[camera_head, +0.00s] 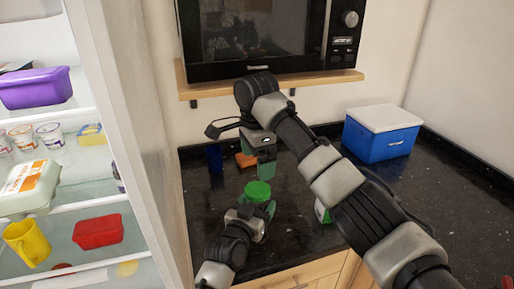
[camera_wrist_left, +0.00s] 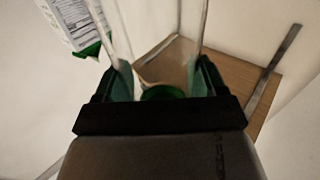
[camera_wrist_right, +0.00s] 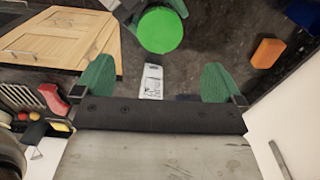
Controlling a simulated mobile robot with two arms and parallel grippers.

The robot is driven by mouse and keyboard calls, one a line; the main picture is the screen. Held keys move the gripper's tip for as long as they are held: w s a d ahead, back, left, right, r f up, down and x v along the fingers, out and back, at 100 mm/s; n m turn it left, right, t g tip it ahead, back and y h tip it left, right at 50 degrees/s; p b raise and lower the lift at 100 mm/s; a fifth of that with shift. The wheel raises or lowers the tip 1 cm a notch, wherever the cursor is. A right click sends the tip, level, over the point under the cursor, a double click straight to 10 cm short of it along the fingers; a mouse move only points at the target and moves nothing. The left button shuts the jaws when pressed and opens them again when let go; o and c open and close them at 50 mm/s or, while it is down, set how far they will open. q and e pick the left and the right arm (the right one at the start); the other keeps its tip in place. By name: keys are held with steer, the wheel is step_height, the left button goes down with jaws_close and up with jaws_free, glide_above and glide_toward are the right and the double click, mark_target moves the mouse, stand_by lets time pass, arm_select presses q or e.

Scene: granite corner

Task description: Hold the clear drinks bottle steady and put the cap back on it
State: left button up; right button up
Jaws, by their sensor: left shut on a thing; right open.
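My left gripper (camera_head: 264,208) is shut on the clear bottle (camera_wrist_left: 201,22), whose see-through sides show between and beyond the fingers in the left wrist view. A round green cap (camera_head: 258,190) sits at the bottle's top, just by the left fingertips. It also shows from above in the right wrist view (camera_wrist_right: 160,30) and partly in the left wrist view (camera_wrist_left: 165,92). I cannot tell how firmly it is seated. Most of the bottle's body is hidden.
An orange block (camera_head: 245,160) and a dark blue item (camera_head: 215,158) are at the back of the black counter. A blue cooler with a white lid (camera_head: 382,133) stands back right. A white-and-green package (camera_head: 322,212) is partly behind my right arm. The microwave shelf (camera_head: 230,88) overhangs the back.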

arm_select(q)
steer(key=shift+r, duration=0.1)
arm_select(e)
step_height(320, 180, up, 3)
steer(key=shift+a+f, duration=0.1)
arm_select(q)
steer(key=o, duration=1.8)
steer(key=shift+s, duration=0.1)
steer(key=b+v, duration=0.1)
steer(key=v, duration=0.9)
steer(key=shift+s+a+b, duration=0.25)
steer(key=shift+s+b, duration=0.05)
steer(key=shift+b, duration=0.1)
arm_select(e)
steer(key=shift+f, duration=0.85)
